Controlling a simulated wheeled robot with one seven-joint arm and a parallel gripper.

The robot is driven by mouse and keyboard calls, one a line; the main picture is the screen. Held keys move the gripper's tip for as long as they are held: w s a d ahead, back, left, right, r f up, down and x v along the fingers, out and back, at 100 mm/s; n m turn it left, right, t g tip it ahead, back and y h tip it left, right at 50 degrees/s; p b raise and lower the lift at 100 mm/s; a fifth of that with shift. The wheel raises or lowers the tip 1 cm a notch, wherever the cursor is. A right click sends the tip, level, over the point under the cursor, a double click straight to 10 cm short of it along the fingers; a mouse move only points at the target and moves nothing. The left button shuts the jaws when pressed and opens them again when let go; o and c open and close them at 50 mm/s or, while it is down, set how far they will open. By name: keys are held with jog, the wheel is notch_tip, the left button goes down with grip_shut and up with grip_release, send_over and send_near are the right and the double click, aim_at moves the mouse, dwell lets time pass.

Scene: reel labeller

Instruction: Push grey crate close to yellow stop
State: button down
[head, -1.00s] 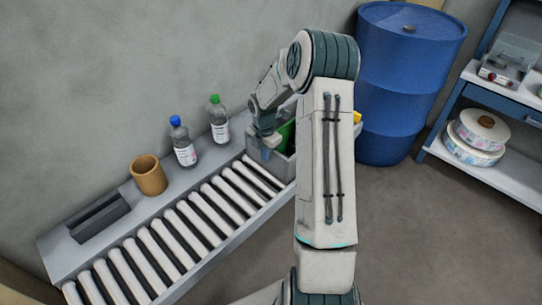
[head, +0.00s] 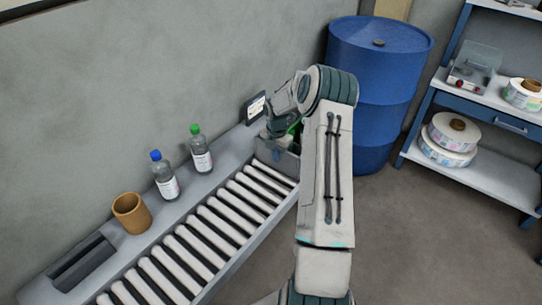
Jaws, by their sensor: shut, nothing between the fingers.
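The grey crate (head: 284,166) stands at the far end of the roller conveyor, mostly hidden behind my arm. Part of a green item (head: 295,128) shows at the crate. My gripper (head: 278,157) is shut and empty, pointing down at the crate's near side. It looks close against that wall, but I cannot tell whether it touches. The yellow stop is not visible; my arm covers the area beyond the crate.
The conveyor rollers (head: 198,247) are bare on the near side. A brown cup (head: 131,213), a blue-capped bottle (head: 165,178) and a green-capped bottle (head: 201,153) stand along its wall-side ledge. A small sign (head: 256,107) is at the wall. A blue drum (head: 372,100) and shelf (head: 485,172) stand right.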

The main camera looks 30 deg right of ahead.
jog(key=a, duration=0.1)
jog(key=s+a, duration=0.1)
jog(key=a, duration=0.1)
jog(key=shift+s+a, duration=0.2)
jog(key=shift+s, duration=0.1)
jog(key=s+a+r+m+h+p, duration=0.1)
jog(key=s+a+r+m, duration=0.15)
jog(key=r, duration=0.65)
jog(key=s+a+r+m+p, duration=0.15)
jog(key=a+r, duration=0.25)
jog(key=r, duration=0.6)
jog(key=s+a+r+m+t+p, duration=0.1)
jog(key=s+a+r+m, duration=0.3)
jog(key=s+m, duration=0.2)
jog(key=s+a+r+m+t+p, duration=0.1)
jog(key=s+a+r+m, duration=0.3)
jog(key=s+m, duration=0.3)
jog(key=s+a+r+m+y+p, duration=0.1)
jog(key=s+a+r+m, duration=0.4)
jog(key=s, duration=0.8)
jog(key=shift+m+t, duration=0.4)
jog(key=shift+m, duration=0.3)
jog(key=shift+a, duration=0.1)
